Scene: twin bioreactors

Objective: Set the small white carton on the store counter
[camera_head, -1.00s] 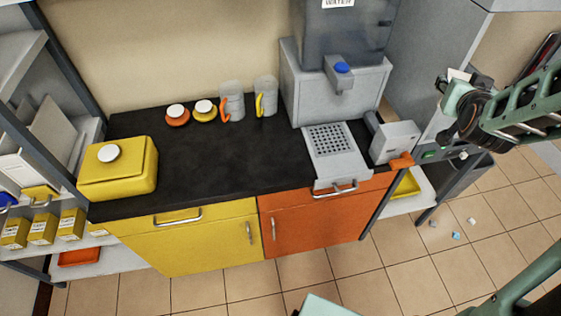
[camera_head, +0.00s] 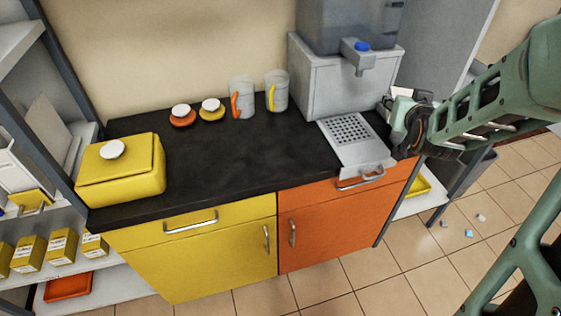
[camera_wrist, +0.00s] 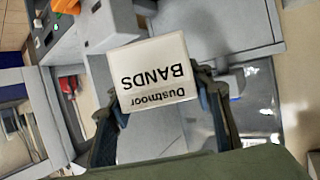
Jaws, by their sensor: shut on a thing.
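The small white carton (camera_wrist: 155,72), printed "Dustmoor BANDS" and upside down in the wrist view, sits between the two fingers of my gripper (camera_wrist: 160,92). The fingers are shut on its sides. In the head view my gripper (camera_head: 402,112) is at the right end of the counter, by the water dispenser; only a bit of white shows there, and the carton is mostly hidden. The counter (camera_head: 230,165) has a black top over yellow and orange cabinets. Its middle is bare.
A yellow box (camera_head: 122,170) stands at the counter's left end. Two knobbed lids (camera_head: 211,112) and two mugs (camera_head: 277,92) line the back. The water dispenser (camera_head: 345,80) and its drip tray (camera_head: 352,138) fill the right end. A shelf (camera_head: 60,270) stands left.

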